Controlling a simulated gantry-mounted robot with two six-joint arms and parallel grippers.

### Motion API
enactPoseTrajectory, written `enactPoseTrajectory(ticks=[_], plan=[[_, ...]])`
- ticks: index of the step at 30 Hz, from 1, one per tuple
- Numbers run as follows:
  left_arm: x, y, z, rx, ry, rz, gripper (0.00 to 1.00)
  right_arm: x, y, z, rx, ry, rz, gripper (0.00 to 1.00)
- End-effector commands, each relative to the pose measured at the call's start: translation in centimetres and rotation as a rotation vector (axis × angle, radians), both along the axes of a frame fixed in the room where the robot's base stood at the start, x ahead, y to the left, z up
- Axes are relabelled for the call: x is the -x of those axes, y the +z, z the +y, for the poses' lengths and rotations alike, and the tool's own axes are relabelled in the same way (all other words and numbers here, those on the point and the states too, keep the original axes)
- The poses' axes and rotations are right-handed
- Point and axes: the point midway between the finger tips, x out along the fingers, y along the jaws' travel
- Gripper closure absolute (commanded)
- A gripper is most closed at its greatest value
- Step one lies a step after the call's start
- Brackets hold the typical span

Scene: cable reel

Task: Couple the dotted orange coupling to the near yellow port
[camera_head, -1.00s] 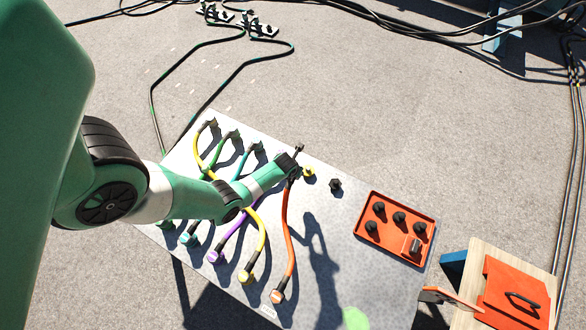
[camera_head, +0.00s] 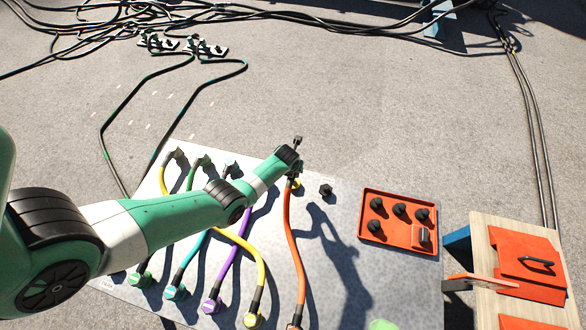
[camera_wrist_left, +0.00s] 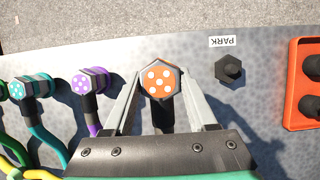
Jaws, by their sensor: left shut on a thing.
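The dotted orange coupling (camera_wrist_left: 160,80) shows its orange face with white dots in the left wrist view. My left gripper (camera_wrist_left: 160,96) is shut on it, one finger on each side. In the head view the gripper (camera_head: 295,158) is over the far side of the metal panel (camera_head: 345,285), and the orange cable (camera_head: 291,235) runs from there to the near edge. A yellow port (camera_head: 297,183) shows partly, just below the gripper; I cannot tell the gap between coupling and port. A yellow coupling (camera_head: 252,318) sits in the near row. My right gripper is not in view.
A black park post (camera_head: 326,190) stands right of the gripper. A red tray (camera_head: 397,218) with several black caps lies farther right. Purple (camera_wrist_left: 90,82) and teal (camera_wrist_left: 32,88) dotted couplings stand left of the held one. Several cables cross the panel.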

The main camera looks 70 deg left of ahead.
Motion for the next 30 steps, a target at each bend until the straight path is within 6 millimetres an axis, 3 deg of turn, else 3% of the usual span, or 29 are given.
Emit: enactPoseTrajectory(ticks=[1, 3, 12, 30], plan=[[0.0, -1.4, 0.0, -0.002, 0.0, -0.001, 1.0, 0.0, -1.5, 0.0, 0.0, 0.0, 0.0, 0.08], [0.0, -2.4, 0.0, -0.002, 0.0, -0.001, 1.0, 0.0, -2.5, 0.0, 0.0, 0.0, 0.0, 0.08], [0.0, -5.9, 0.0, -0.001, 0.0, -0.001, 1.0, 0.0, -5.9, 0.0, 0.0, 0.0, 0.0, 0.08], [0.0, -6.2, 0.0, -0.002, 0.0, -0.001, 1.0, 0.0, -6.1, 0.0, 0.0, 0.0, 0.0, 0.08]])
